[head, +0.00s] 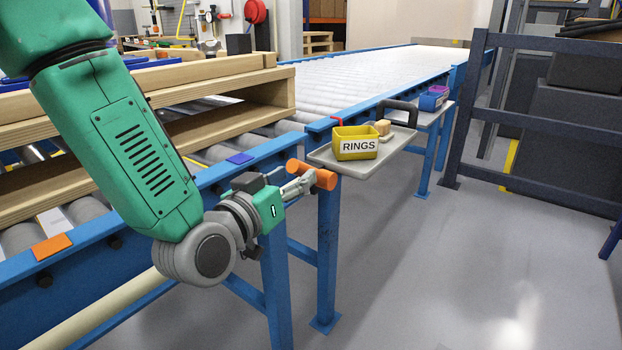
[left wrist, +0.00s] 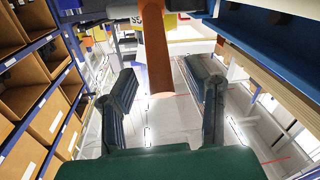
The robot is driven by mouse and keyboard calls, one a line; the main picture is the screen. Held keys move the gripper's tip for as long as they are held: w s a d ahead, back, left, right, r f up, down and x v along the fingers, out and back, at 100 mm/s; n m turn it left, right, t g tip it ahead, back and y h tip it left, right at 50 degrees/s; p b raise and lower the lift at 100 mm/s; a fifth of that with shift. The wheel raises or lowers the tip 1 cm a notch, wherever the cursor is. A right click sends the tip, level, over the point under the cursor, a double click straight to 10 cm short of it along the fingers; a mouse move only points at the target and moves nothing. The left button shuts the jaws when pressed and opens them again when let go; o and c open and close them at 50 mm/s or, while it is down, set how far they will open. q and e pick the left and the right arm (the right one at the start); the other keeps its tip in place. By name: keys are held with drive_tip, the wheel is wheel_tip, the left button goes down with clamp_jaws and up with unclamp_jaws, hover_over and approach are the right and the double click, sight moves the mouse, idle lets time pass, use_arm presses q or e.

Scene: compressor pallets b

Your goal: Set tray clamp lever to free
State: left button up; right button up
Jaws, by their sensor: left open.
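The orange lever handle (head: 313,174), a thick short bar, sits beside the blue conveyor rail near the left end of the grey tray (head: 325,158). My left gripper (head: 298,187) is at the handle, its fingers open. In the left wrist view the handle (left wrist: 156,50) reaches down between the two spread fingers of the gripper (left wrist: 162,80), with gaps on both sides. I cannot make out contact or the lever's markings. A yellow bin labelled RINGS (head: 356,147) stands on the tray. My right gripper is out of view.
The blue roller conveyor (head: 345,85) runs to the back, with a wooden pallet (head: 200,130) on it. A dark rack (head: 540,115) stands at right. The grey floor between is clear.

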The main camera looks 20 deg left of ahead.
use_arm(q)
drive_tip(key=w, duration=0.3)
drive_tip(key=shift+w+a+f, duration=0.1)
drive_tip(key=shift+w+d+b, duration=0.45)
drive_tip(key=shift+w+d, duration=0.5)
drive_tip(key=shift+w, duration=0.05)
drive_tip(key=shift+w+d, duration=0.1)
drive_tip(key=shift+d, duration=0.15)
drive_tip(key=shift+a, duration=0.4)
drive_tip(key=c, duration=0.4)
drive_tip(key=shift+a, duration=0.15)
clamp_jaws()
